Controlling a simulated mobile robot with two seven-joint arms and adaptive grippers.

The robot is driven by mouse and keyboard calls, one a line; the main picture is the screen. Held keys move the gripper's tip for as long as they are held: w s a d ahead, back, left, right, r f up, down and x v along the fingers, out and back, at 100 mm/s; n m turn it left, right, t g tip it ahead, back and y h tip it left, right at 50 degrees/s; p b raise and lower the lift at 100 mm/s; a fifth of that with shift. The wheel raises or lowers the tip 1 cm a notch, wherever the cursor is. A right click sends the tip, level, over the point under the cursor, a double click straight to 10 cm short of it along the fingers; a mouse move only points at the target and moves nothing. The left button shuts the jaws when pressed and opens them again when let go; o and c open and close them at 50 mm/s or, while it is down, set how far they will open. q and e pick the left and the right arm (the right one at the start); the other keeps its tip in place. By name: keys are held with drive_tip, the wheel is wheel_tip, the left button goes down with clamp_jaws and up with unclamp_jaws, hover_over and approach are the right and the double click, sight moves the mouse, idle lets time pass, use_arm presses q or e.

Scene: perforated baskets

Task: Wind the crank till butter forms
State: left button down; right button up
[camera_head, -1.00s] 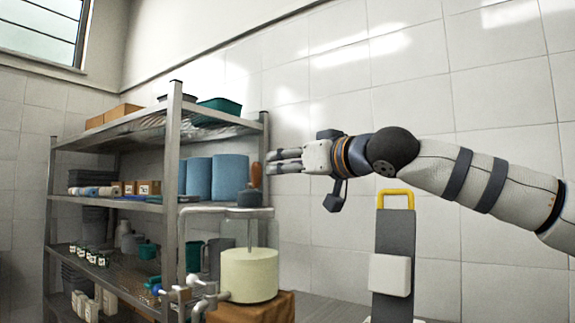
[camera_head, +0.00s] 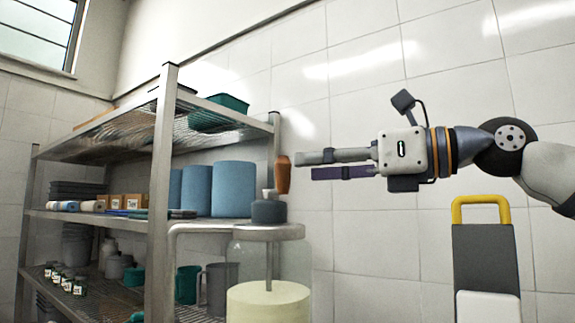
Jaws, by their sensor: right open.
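The churn is a clear glass jar (camera_head: 302,262) with pale yellow cream or butter (camera_head: 268,304) in its lower part; I cannot tell which. A dark hub (camera_head: 268,211) sits on its grey metal lid (camera_head: 268,232). The crank's upright brown wooden handle (camera_head: 283,176) rises beside the hub. My right gripper (camera_head: 306,166) is open and empty, its fingers pointing left. Its fingertips appear just right of the handle, with a narrow gap in the picture; the gap in depth is unclear. The jar's bottom is cut off by the frame. My left gripper is not in view.
A metal shelf rack (camera_head: 160,190) stands behind and left of the churn, holding blue canisters (camera_head: 233,188), a green bin (camera_head: 218,112) and small boxes. A grey panel with a yellow handle (camera_head: 482,208) stands at the lower right. The tiled wall is behind.

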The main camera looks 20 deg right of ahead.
sight(290, 165)
drive_tip(key=x, duration=0.6)
drive_tip(key=shift+w+a, duration=0.1)
drive_tip(key=shift+w, duration=0.15)
clamp_jaws()
